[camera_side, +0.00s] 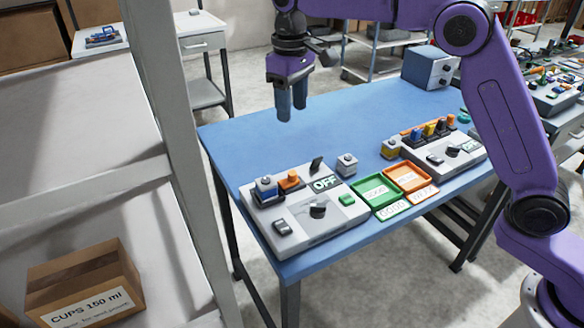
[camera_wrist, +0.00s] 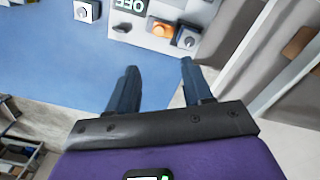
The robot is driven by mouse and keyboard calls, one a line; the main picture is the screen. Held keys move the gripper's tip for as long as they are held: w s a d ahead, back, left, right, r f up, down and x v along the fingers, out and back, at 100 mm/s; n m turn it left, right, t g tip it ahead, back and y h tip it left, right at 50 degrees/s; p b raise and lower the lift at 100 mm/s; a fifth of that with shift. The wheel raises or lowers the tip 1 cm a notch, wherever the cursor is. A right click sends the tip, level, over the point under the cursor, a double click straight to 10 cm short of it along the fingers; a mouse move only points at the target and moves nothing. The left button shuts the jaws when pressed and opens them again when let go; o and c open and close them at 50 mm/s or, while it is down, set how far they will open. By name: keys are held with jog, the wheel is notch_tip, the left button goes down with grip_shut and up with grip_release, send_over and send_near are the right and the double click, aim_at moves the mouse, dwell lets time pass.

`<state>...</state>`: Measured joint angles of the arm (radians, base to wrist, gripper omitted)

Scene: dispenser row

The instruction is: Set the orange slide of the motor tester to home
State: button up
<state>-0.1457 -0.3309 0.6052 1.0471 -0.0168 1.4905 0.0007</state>
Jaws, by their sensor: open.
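A grey tester panel (camera_side: 330,222) stands at the front left of the blue table, with a dark knob (camera_side: 318,209) and a display reading OFF (camera_side: 325,183). An orange slide (camera_side: 291,180) sits near its back edge, beside a block with a blue top (camera_side: 266,187). In the wrist view the orange slide (camera_wrist: 163,29) shows at the top, beside that block (camera_wrist: 187,38). Its home mark cannot be made out. My gripper (camera_side: 292,118) is open and empty, pointing down above the table behind the panel. Its fingers (camera_wrist: 158,66) are apart from the slide.
A black lever (camera_side: 317,164) stands up at the panel's back edge. Green (camera_side: 358,201) and orange (camera_side: 428,177) trays lie to the right. A second panel (camera_side: 475,157) stands farther right. The table's back left is clear.

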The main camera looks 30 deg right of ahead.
aim_at(292, 173)
jog(key=f, duration=1.7)
jog(key=shift+w+d+f, duration=0.15)
jog(key=shift+w+f, duration=0.05)
jog(key=shift+w, duration=0.05)
jog(key=shift+c, duration=0.3)
